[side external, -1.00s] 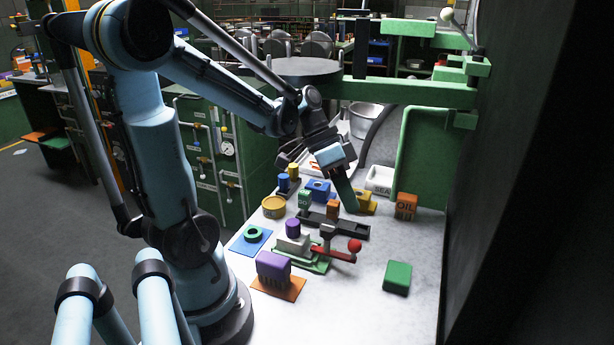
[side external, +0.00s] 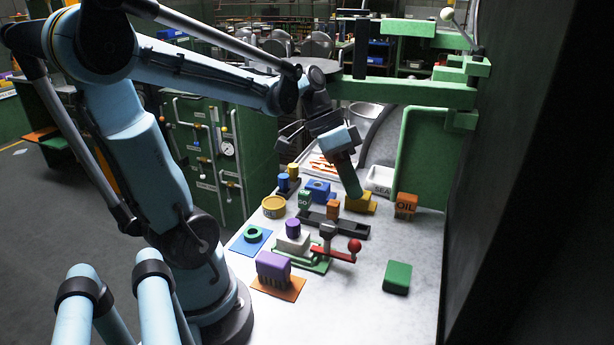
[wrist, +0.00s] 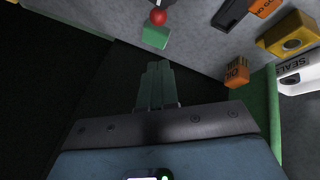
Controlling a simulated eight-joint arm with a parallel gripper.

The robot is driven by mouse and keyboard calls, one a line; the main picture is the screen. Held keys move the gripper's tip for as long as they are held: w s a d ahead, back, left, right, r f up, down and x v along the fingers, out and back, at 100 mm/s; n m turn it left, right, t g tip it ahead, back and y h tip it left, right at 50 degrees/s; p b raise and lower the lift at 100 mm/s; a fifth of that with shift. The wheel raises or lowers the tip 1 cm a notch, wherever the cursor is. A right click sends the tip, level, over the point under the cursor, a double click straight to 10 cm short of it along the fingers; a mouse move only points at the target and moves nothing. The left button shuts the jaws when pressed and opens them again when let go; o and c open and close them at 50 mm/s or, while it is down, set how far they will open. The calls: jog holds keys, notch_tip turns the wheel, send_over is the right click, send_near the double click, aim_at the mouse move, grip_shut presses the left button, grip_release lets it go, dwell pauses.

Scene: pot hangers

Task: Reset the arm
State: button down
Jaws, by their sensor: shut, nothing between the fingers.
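My gripper (side external: 356,194) hangs over the far part of the pale worktop (side external: 350,285) in the side view, its green fingers pointing down and slightly right. In that view the fingertips overlap the yellow block (side external: 363,205); I cannot tell the gap between them. In the wrist view my gripper (wrist: 158,66) has its fingers together with nothing held. The yellow block with a hole (wrist: 290,36) shows at the right there, apart from the fingers.
An orange OIL block (side external: 405,206), a green block (side external: 397,277), a red-knobbed lever (side external: 354,246) and a purple block (side external: 273,267) stand on the worktop. A green frame (side external: 425,90) rises behind. The front right of the worktop is clear.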

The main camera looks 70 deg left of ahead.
jog(key=d+y, duration=0.1)
jog(key=d+f+n+y, duration=0.1)
jog(key=d+n+t+y, duration=0.1)
jog(key=shift+s+d+f+y, duration=0.25)
jog(key=shift+s+y, duration=0.05)
jog(key=shift+s, duration=0.1)
jog(key=shift+d+n+t+y, duration=0.4)
jog(key=shift+d+t+y, duration=0.2)
jog(key=shift+t, duration=0.3)
jog(key=shift+w+d+r+t+y, duration=0.25)
jog(key=shift+d+t, duration=0.2)
jog(key=shift+t, duration=0.25)
jog(key=shift+s, duration=0.1)
